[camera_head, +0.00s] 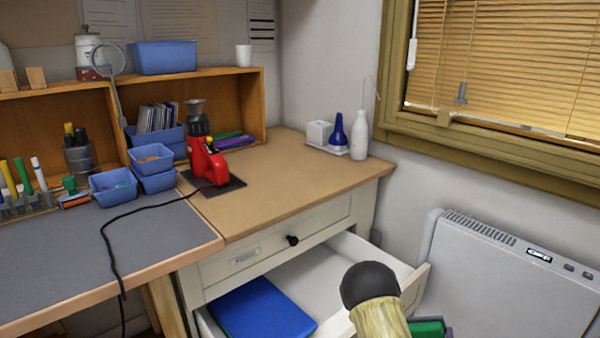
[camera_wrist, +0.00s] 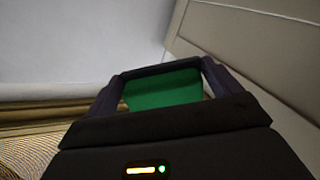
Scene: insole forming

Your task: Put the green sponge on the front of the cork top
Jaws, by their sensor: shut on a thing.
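The green sponge (camera_wrist: 163,90) is between the two dark fingers of my gripper (camera_wrist: 162,84) in the wrist view, and the gripper is shut on it. In the head view a green piece of the sponge (camera_head: 428,328) shows at the bottom edge, beside my arm, near the front right corner of the open drawer; most of it is out of frame or hidden. The cork top (camera_head: 300,185) is the tan surface of the drawer cabinet, up and left of the sponge. Its front part is bare.
The open drawer (camera_head: 415,287) juts out below the cork top with a blue flat item (camera_head: 262,310) inside. A red device (camera_head: 207,160) stands at the cork top's left, and a white bottle (camera_head: 359,135) at the back right. A white heater (camera_head: 500,275) stands right.

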